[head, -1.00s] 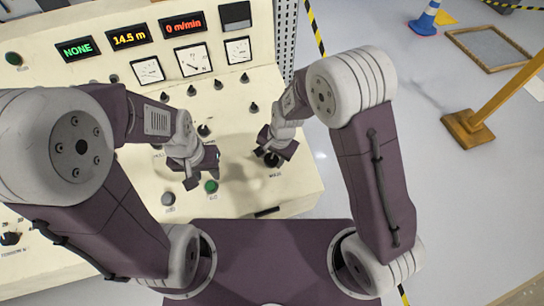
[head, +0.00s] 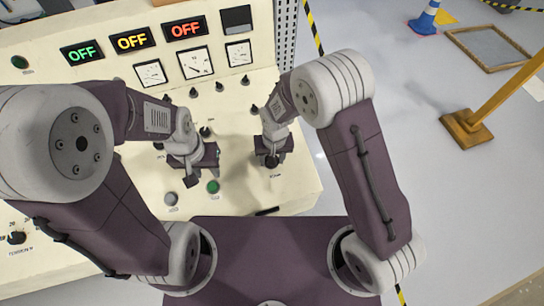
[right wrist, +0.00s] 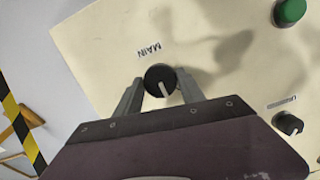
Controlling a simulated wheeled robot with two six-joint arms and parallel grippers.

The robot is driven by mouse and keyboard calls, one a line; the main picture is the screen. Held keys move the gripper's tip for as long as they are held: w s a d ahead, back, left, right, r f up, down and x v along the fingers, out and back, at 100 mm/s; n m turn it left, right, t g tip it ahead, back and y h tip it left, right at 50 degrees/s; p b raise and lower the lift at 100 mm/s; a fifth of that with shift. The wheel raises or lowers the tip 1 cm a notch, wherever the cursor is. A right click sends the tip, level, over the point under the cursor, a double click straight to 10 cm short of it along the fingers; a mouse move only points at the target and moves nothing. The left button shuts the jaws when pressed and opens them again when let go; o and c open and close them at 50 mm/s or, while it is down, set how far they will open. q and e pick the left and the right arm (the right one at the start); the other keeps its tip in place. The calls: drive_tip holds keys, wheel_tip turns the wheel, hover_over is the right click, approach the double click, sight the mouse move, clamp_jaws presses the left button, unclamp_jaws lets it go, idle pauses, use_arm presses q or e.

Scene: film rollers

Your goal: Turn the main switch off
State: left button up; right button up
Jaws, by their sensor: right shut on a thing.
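The main switch is a round black knob (right wrist: 160,78) with a white pointer line, beside the word MAIN on the cream control panel (right wrist: 90,50). In the right wrist view its line points down toward my gripper. My right gripper (right wrist: 159,88) is shut on the knob, one grey finger on each side. In the head view the right gripper (head: 273,160) covers most of the knob at the panel's right part. My left gripper (head: 204,172) hangs over the panel to the left, its fingers apart and empty, above the green button.
Three displays (head: 132,41) at the panel's top all read OFF. Several gauges (head: 196,62) and small black knobs sit below them. A green button (head: 212,187) and a grey button (head: 171,199) lie near the left gripper. A yellow post (head: 466,125) stands on the floor at right.

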drive_tip(key=n, duration=0.5)
drive_tip(key=shift+a+r+n+t+h, duration=0.1)
drive_tip(key=shift+n+t+h, duration=0.2)
drive_tip(key=shift+n, duration=0.1)
drive_tip(key=shift+w+n+p, duration=0.1)
drive_tip(key=shift+n+p, duration=0.2)
drive_tip(key=o, duration=1.4)
drive_tip(key=shift+c, duration=0.2)
wheel_tip(320, 180, up, 9)
drive_tip(key=s, duration=0.1)
drive_tip(key=shift+s+a, duration=0.1)
